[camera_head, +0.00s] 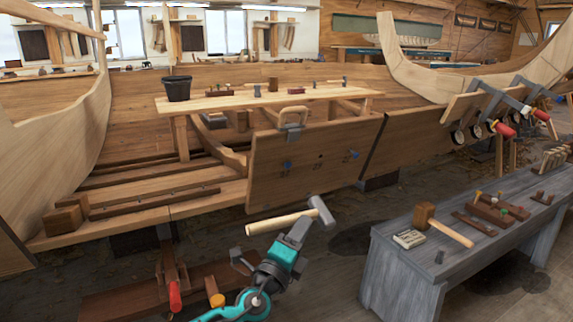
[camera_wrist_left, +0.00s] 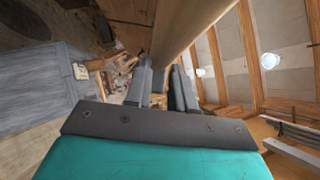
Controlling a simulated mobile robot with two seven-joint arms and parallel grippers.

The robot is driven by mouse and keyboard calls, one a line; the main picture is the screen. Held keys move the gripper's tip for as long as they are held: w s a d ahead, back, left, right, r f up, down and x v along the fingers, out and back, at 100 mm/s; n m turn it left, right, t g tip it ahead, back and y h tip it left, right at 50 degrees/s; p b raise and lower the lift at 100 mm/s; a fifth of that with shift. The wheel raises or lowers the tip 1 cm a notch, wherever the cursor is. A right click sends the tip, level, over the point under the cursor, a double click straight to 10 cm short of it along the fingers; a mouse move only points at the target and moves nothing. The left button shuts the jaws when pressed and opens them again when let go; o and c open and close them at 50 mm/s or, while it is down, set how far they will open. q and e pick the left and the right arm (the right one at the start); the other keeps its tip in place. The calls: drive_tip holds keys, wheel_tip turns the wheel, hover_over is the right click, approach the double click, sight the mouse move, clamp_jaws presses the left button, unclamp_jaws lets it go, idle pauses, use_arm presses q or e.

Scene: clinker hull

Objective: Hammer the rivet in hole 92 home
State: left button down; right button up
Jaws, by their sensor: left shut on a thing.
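My left gripper (camera_head: 297,228) is shut on a hammer with a pale wooden handle (camera_head: 270,223) and a grey head (camera_head: 321,211). The hammer is held nearly level in front of the hull, its head to the right. In the left wrist view the handle (camera_wrist_left: 190,28) crosses beyond the fingers (camera_wrist_left: 162,88). A hanging plank (camera_head: 300,182) on the hull side carries blue marks (camera_head: 287,166) and small dark spots (camera_head: 318,161). I cannot read a hole number or make out rivet 92. The hammer is below the plank in the picture; I cannot tell the gap. My right gripper is not in view.
A grey bench (camera_head: 400,270) at right holds a wooden mallet (camera_head: 440,225), a small box (camera_head: 408,239) and racks. A plank shelf (camera_head: 230,102) with a dark bucket (camera_head: 178,88) spans the hull. Red-handled clamps (camera_head: 502,129) grip the hull at right. A clamp (camera_head: 291,130) holds the plank's top.

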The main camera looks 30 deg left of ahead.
sight(296, 218)
use_arm(q)
drive_tip(key=shift+r, duration=0.1)
drive_tip(key=shift+w+a+r+n+y+b, duration=0.25)
drive_tip(key=shift+w+a+n+y+b, duration=0.25)
drive_tip(key=shift+w+a+y+b, duration=0.35)
drive_tip(key=shift+w+a+r+y, duration=0.2)
drive_tip(key=shift+w+r+y, duration=0.05)
drive_tip(key=shift+w, duration=0.1)
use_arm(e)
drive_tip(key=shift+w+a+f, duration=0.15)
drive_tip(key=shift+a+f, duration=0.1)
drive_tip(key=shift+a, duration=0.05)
